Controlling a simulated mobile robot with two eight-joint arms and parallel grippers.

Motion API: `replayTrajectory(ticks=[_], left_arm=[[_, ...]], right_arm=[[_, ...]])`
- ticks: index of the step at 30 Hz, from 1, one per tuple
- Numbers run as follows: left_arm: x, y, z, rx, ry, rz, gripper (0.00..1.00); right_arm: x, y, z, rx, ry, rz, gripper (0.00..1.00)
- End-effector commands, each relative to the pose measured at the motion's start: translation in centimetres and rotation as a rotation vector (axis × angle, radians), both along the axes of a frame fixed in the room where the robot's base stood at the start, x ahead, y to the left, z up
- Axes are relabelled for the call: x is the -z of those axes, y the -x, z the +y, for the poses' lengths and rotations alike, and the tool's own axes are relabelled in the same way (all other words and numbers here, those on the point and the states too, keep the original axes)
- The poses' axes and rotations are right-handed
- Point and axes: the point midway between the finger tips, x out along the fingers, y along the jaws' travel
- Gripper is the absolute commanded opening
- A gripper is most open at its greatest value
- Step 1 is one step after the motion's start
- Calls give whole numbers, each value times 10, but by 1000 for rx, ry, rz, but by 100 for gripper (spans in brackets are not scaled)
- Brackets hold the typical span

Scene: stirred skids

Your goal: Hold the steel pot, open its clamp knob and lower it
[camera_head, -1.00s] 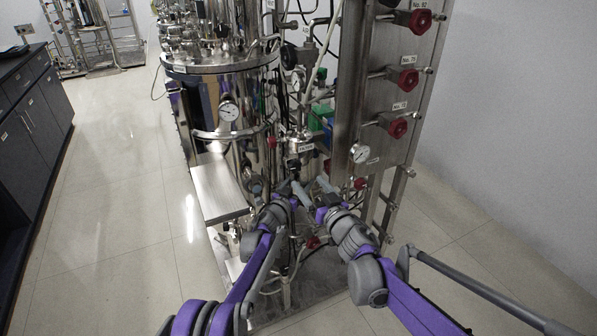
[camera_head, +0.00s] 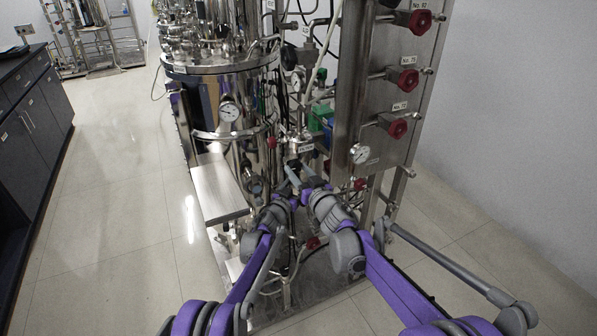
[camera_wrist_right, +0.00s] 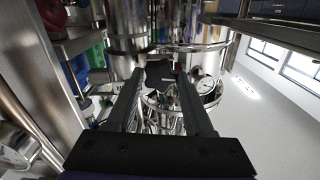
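The steel pot (camera_head: 302,145), a small shiny vessel with a label, hangs in the rig right of the big tank. A dark knob (camera_wrist_right: 159,73), which looks like the clamp knob, lies between the fingertips of my right gripper (camera_wrist_right: 160,80) in the right wrist view. These fingers stand apart on either side of it; contact is not clear. In the head view my right gripper (camera_head: 301,172) is just below the pot and covers part of the knob area. My left gripper (camera_head: 287,190) is low beside it, at the pot's lower side; its fingertips are largely hidden.
A large steel tank (camera_head: 225,95) with a gauge stands to the left, above a steel step (camera_head: 219,190). A steel panel (camera_head: 375,85) with red valve knobs stands to the right. Pipes and hoses crowd the rig. The floor on both sides is clear.

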Motion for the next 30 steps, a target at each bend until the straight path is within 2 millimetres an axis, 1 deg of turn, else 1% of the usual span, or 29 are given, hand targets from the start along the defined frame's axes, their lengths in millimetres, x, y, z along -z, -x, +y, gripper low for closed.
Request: replayTrajectory(ticks=[1,5,6,8,11,14,24,30], left_arm=[[0,0,0,0,0,0,0],[0,0,0,0,0,0,0],[0,0,0,0,0,0,0],[0,0,0,0,0,0,0],[0,0,0,0,0,0,0],[0,0,0,0,0,0,0],[-1,0,0,1,1,0,0],[-1,0,0,1,1,0,0]], right_arm=[[0,0,0,0,0,0,41],[0,0,0,0,0,0,17],[0,0,0,1,0,0,10],[0,0,0,1,0,0,0],[0,0,0,1,5,-2,0],[0,0,0,0,52,-25,0],[0,0,0,0,387,-183,0],[1,0,0,0,453,-215,0]])
